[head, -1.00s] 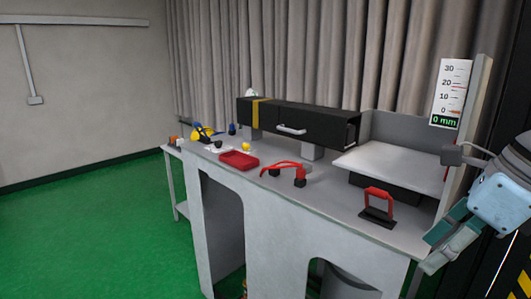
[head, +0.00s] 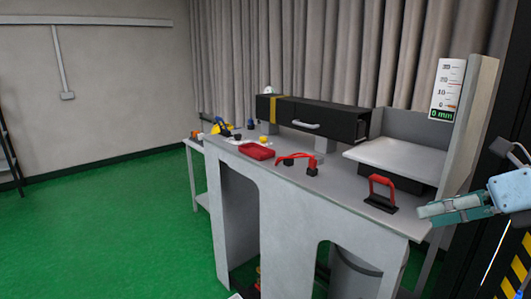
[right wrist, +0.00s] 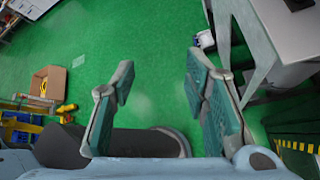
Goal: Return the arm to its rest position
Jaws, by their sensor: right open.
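My right gripper (head: 428,212) is at the right of the head view, beside the right front corner of the grey bench. In the right wrist view its two teal fingers (right wrist: 158,85) stand wide apart with nothing between them, above the green floor. My left gripper is not in view.
The grey bench (head: 300,189) carries a black drawer box (head: 335,120), a red tray (head: 257,151), a red-and-black cable piece (head: 296,158) and a red-handled block (head: 381,194). A scale post (head: 478,110) stands at right. A cardboard box (right wrist: 48,84) lies on the floor. Green floor at left is clear.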

